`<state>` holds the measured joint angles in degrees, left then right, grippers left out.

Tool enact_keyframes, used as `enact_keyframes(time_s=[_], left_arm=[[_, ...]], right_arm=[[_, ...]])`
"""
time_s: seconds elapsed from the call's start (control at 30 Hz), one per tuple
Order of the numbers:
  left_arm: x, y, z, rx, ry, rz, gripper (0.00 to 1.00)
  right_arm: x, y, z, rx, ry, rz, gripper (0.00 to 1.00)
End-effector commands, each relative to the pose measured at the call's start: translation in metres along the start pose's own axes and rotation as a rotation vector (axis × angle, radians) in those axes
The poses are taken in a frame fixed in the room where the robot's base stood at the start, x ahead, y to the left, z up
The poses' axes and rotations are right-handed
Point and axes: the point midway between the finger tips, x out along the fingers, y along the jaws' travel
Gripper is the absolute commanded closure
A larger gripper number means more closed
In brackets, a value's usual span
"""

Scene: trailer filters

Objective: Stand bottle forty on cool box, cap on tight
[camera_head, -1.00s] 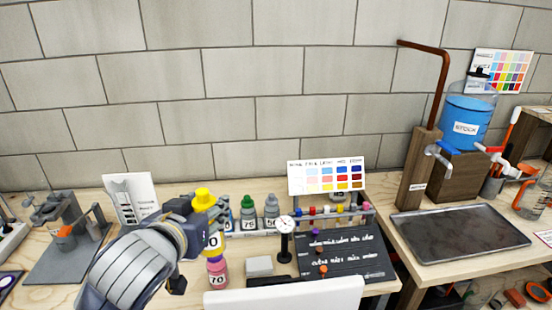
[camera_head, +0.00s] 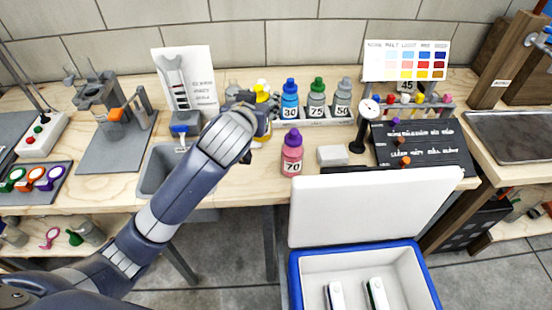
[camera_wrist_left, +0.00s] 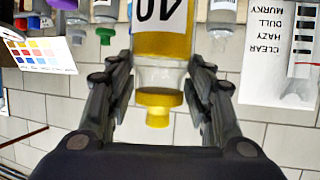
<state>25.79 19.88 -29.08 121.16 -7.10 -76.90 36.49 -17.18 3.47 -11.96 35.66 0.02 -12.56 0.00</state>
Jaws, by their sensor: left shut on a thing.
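My left gripper (camera_head: 254,118) is shut on bottle forty (camera_wrist_left: 165,42), a yellow bottle with a clear shoulder and a yellow cap (camera_wrist_left: 158,105). The wrist view shows it upside down between the fingers, with the cap on the neck; how tight the cap is cannot be told. In the head view the yellow cap (camera_head: 262,91) shows above the gripper, which hides most of the bottle. I cannot tell whether its base touches the bench. The blue and white cool box (camera_head: 296,280) stands low in front of the bench, its white lid (camera_head: 375,207) raised. My right gripper is out of view.
Bottles 30 (camera_head: 289,101), 75 (camera_head: 316,100) and 50 (camera_head: 342,100) stand close right of the gripper. Pink bottle 70 (camera_head: 292,155) stands nearer the front. Two white items lie inside the box.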

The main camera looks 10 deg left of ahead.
Motion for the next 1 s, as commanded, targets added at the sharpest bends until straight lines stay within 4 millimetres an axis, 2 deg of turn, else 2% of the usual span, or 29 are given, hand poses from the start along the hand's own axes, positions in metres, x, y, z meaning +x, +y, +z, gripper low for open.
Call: enact_keyframes(time_s=[0.03, 0.1, 0.2, 0.37, 0.63, 0.83, 1.0], left_arm=[[0.004, 0.001, 0.007, 0.002, 0.000, 0.000, 1.00], [0.009, 0.001, 0.019, 0.005, -0.003, 0.000, 1.00], [0.015, 0.001, 0.034, 0.005, -0.002, -0.001, 1.00], [0.021, 0.001, 0.048, 0.003, 0.001, 0.000, 1.00], [0.036, 0.000, 0.085, 0.005, -0.001, -0.002, 1.00], [0.040, 0.001, 0.093, 0.003, 0.003, 0.002, 1.00], [0.040, 0.001, 0.092, 0.002, 0.003, 0.001, 1.00]], right_arm=[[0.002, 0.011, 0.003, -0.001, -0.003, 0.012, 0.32], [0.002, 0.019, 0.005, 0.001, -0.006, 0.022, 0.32], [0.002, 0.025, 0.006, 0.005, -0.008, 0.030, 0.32], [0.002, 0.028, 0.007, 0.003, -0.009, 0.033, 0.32], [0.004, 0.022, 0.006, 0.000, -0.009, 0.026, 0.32], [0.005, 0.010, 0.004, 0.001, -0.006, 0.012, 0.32], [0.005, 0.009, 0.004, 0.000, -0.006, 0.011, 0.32]])
